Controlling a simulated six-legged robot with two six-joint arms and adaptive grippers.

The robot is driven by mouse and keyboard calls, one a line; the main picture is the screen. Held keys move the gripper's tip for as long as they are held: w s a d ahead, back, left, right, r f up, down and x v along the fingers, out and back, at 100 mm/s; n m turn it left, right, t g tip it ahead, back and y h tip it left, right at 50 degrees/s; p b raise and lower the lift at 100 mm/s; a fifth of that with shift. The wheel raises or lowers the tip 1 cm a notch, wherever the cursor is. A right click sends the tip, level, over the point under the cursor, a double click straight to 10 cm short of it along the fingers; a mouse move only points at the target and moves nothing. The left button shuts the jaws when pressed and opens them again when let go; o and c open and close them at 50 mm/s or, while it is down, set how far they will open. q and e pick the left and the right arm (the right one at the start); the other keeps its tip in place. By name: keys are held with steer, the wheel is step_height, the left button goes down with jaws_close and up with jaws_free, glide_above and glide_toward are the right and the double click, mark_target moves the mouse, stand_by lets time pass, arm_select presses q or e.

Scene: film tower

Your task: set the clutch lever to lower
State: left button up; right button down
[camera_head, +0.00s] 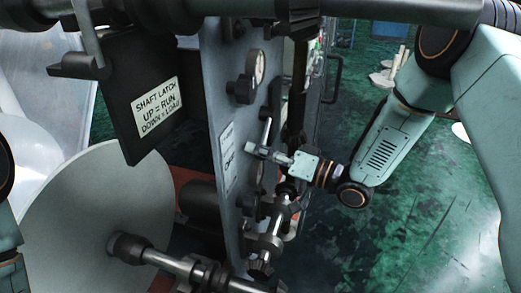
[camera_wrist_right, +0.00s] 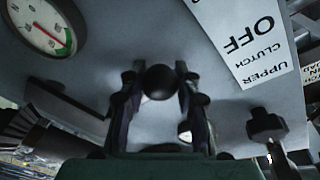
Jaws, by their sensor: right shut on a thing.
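The clutch lever shows in the right wrist view as a round black ball knob (camera_wrist_right: 160,82) in front of a grey panel (camera_wrist_right: 225,100). My right gripper (camera_wrist_right: 158,92) has one finger on each side of the knob and is shut on it. In the head view the right gripper (camera_head: 268,154) is at the panel's right side, and the knob is hard to make out there. A white label (camera_wrist_right: 250,40) reading "UPPER", "CLUTCH" and "OFF" is beside the knob. The lever's shaft is hidden behind its knob. My left gripper is not in view.
A round gauge (camera_wrist_right: 42,27) and a black T-shaped handle (camera_wrist_right: 267,127) are on the panel near the right gripper. A shaft-latch sign (camera_head: 157,107), a large pale disc (camera_head: 80,215) and a metal shaft (camera_head: 172,262) are on the left. Green floor (camera_head: 400,240) is open at right.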

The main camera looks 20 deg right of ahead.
steer(key=f, duration=0.1)
steer(key=f+n+b, duration=0.1)
steer(key=n, duration=0.1)
steer(key=shift+w+d+f+y, duration=0.2)
steer(key=shift+w+f+y, duration=0.1)
steer(key=shift+f, duration=0.1)
steer(key=shift+w+d+f+n+b, duration=0.15)
steer(key=shift+f+n+b, duration=0.25)
steer(key=shift+n, duration=0.1)
steer(key=shift+w+d+f+n+b, duration=0.1)
steer(key=shift+w+f+n+b, duration=0.05)
steer(key=shift+f+n+b, duration=0.3)
steer(key=shift+r, duration=0.1)
steer(key=c, duration=1)
jaws_free()
steer(key=shift+o, duration=0.2)
steer(key=shift+r, duration=0.1)
steer(key=v, duration=1.2)
